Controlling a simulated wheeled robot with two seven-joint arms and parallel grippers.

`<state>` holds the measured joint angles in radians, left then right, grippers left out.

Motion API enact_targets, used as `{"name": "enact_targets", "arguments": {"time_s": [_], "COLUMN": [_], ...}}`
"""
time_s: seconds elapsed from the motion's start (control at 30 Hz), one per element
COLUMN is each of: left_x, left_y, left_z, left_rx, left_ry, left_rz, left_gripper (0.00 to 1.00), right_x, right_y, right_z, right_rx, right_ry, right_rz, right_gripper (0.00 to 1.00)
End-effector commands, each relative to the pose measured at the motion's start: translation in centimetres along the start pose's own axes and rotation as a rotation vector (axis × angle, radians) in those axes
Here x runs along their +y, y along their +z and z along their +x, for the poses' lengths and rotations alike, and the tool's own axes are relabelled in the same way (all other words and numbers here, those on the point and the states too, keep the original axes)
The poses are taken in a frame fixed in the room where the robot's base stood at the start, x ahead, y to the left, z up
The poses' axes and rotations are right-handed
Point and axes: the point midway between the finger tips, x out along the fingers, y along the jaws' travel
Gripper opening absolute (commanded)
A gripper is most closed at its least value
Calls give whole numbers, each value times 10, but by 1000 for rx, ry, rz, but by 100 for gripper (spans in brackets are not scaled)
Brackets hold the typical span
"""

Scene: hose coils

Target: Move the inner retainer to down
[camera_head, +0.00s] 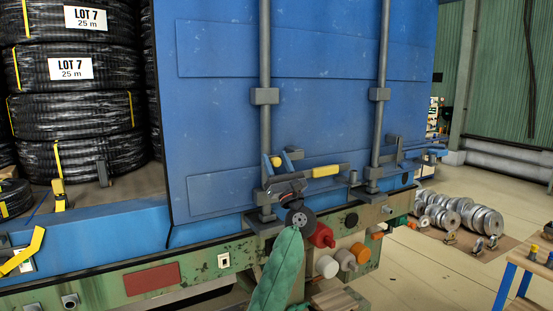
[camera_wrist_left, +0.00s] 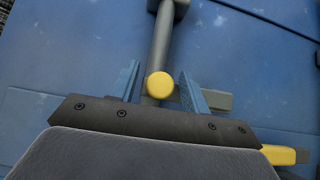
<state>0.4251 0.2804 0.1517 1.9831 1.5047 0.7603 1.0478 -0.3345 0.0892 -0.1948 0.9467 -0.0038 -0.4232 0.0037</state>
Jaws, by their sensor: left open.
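A round yellow knob (camera_head: 276,161), which looks like the end of the inner retainer, shows low on the left lock rod of the blue door. In the left wrist view the yellow knob (camera_wrist_left: 159,85) is between the two blue fingers of my left gripper (camera_wrist_left: 162,72), with gaps on both sides. My left gripper (camera_head: 283,156) is open at the foot of that rod and hides most of the retainer's body. A grey handle with a yellow sleeve (camera_head: 325,170) sticks out just to the right. My right gripper is not in view.
The left lock rod (camera_head: 265,50) and right lock rod (camera_head: 380,60) run down the blue door (camera_head: 320,100). Wrapped hose coils (camera_head: 75,115) are stacked at the left. Red couplings (camera_head: 321,236) stick out below the door. Metal rings (camera_head: 470,216) lie on the floor at the right.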

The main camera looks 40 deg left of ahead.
Motion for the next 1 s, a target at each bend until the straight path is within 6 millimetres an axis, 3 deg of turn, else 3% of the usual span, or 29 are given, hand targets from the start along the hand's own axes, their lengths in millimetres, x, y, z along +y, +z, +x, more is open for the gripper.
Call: {"name": "enact_targets", "arguments": {"time_s": [0.3, 0.53, 0.87, 1.0], "left_x": [0, 0, 0, 0], "left_y": [0, 0, -2, -3], "left_z": [1, 1, 0, -2], "left_rx": [0, 0, 0, 1], "left_ry": [0, 0, 4, 14], "left_rz": [0, 0, -5, -15], "left_gripper": [44, 0, 0, 0], "right_x": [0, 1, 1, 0], "right_y": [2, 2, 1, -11], "right_z": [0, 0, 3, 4], "right_rx": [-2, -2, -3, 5], "right_ry": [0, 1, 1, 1], "right_rz": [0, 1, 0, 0], "right_gripper": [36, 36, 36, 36]}}
